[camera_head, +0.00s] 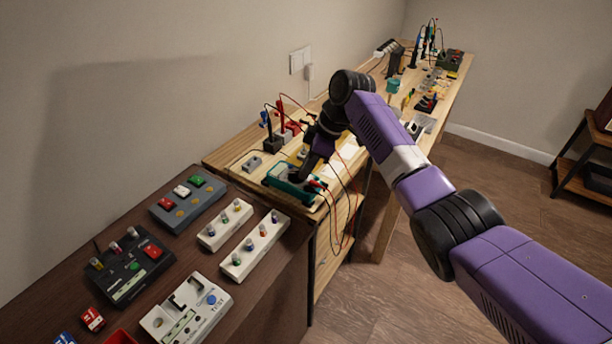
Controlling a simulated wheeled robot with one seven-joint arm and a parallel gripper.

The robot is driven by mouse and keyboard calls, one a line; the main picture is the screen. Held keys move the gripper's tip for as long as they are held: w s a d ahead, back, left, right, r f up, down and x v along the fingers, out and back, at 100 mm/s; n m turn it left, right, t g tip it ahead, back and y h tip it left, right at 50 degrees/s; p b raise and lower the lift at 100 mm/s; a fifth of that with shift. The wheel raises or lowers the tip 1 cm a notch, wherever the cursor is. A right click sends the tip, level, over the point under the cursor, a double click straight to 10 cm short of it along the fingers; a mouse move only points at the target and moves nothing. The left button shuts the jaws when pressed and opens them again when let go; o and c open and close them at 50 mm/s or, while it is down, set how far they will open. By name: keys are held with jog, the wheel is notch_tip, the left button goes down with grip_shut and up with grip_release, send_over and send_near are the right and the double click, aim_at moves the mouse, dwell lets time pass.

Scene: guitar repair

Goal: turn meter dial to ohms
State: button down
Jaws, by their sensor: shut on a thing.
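The meter (291,184) is a teal-edged device with a dark face, lying near the front edge of the light wooden bench. Red and black leads run from its right end. My arm reaches in from the right, and my gripper (303,175) points down over the meter. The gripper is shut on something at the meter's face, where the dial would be. The dial itself is hidden by the gripper, so its setting cannot be read.
Probe stands with red and black leads (274,143) stand just behind the meter. Loose leads hang over the bench's front edge. A dark table (272,285) in front holds several pedals and a white tester (187,312).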

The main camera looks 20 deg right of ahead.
jog(key=shift+w+f+n+b, duration=0.1)
jog(key=shift+w+n+b, duration=0.05)
jog(key=shift+n+b, duration=0.45)
jog(key=shift+d+g, duration=0.1)
jog(key=shift+g, duration=0.2)
jog(key=c, duration=1.5)
grip_release()
jog(key=shift+r, duration=0.2)
jog(key=b+v, duration=0.1)
jog(key=v, duration=0.6)
jog(key=shift+d+r, duration=0.2)
jog(key=shift+r, duration=0.05)
